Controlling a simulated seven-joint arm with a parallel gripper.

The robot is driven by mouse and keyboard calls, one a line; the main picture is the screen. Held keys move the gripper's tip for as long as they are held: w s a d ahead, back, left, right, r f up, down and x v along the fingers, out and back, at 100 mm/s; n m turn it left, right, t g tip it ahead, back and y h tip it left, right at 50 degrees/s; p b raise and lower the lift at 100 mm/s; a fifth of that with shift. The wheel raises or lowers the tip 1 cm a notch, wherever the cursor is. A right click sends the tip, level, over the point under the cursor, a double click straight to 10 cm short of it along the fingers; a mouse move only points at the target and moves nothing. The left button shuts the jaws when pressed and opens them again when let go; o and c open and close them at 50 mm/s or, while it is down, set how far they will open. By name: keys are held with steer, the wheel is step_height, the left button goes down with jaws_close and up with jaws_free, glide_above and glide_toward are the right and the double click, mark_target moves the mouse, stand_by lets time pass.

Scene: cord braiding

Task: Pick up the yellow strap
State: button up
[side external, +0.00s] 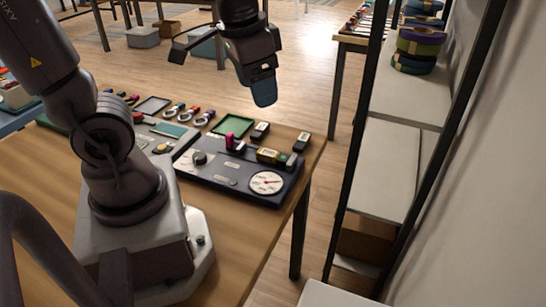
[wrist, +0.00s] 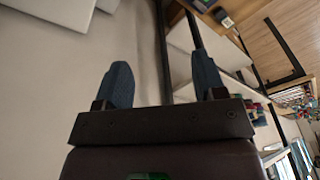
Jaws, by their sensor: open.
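My gripper (side external: 264,92) is raised in the air above the back right part of the table, apart from everything on it. In the wrist view its two blue fingers (wrist: 163,82) are spread, with nothing between them. I cannot clearly make out a yellow strap. A small yellow and dark piece (side external: 268,156) lies on the dark board (side external: 225,178), below my gripper in the side view; I cannot tell if it is the strap. A pink-red piece (side external: 235,143) stands to its left. The wrist view shows none of these pieces.
The board has a white round dial (side external: 267,182). A green tray (side external: 233,125) and several coloured rings (side external: 190,114) lie behind it on the wooden table (side external: 235,255). A shelf rack (side external: 385,170) with coloured rolls (side external: 418,46) stands to the right, beyond a floor gap.

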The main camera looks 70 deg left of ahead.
steer(key=w+a+f+m+g+y, duration=0.1)
steer(key=w+a+f+m+g, duration=0.1)
steer(key=w+a+f+g, duration=0.35)
steer(key=m+y, duration=0.2)
steer(key=m, duration=0.5)
glide_toward(273, 154)
steer(key=x, duration=0.9)
steer(key=shift+a+f, duration=0.1)
steer(key=shift+a, duration=0.05)
steer(key=shift+f, duration=0.1)
steer(key=c, duration=1.1)
